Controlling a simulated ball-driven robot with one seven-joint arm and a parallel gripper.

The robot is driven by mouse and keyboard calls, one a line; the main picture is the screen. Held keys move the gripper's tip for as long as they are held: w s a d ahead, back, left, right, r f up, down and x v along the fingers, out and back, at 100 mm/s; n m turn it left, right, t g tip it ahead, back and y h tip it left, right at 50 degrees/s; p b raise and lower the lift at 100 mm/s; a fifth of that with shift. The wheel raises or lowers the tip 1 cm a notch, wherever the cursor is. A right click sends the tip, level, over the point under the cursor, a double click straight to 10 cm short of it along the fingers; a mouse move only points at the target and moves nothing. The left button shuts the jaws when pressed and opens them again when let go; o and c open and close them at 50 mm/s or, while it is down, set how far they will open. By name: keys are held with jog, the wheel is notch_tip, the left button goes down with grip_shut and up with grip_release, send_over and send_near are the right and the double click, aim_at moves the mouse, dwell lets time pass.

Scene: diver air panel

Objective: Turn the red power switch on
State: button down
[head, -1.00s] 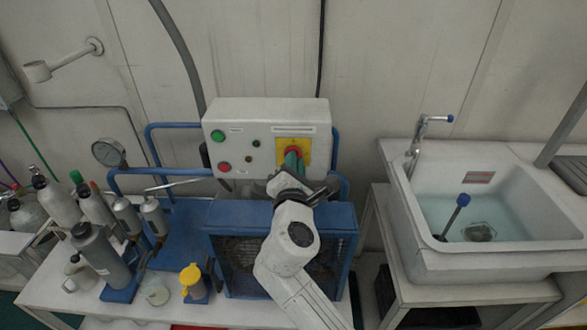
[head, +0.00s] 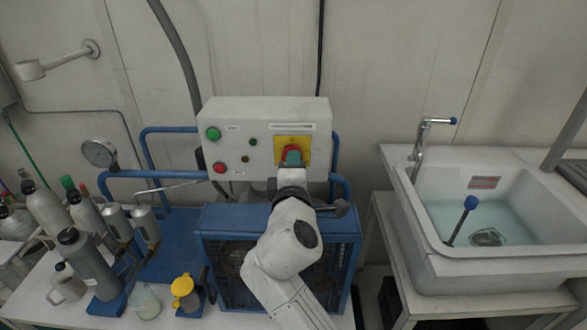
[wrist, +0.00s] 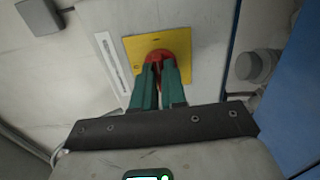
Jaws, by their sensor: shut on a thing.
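The red power switch (wrist: 158,57) sits on a yellow plate (wrist: 135,46) on the panel's front. In the head view the red switch (head: 291,149) shows above my gripper on the yellow plate (head: 280,143), at the right of the white control box (head: 232,111). My gripper (wrist: 159,72), with green fingers, is shut on the red switch, one finger on each side of its handle. In the head view my gripper (head: 292,158) reaches up to the switch and covers its lower part. The handle's exact angle is hard to tell.
A green button (head: 214,133) and a red button (head: 219,167) are at the box's left. Blue tube rails and a blue caged unit (head: 345,240) stand around and below. Bottles (head: 88,262) crowd the table's left. A sink (head: 425,262) is at right.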

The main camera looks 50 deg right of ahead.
jog(key=shift+f+m, duration=0.1)
jog(key=shift+m, duration=0.2)
jog(key=c, duration=1.2)
grip_release()
jog(key=b+v, duration=0.1)
jog(key=v, duration=0.9)
jog(key=shift+s+a, duration=0.3)
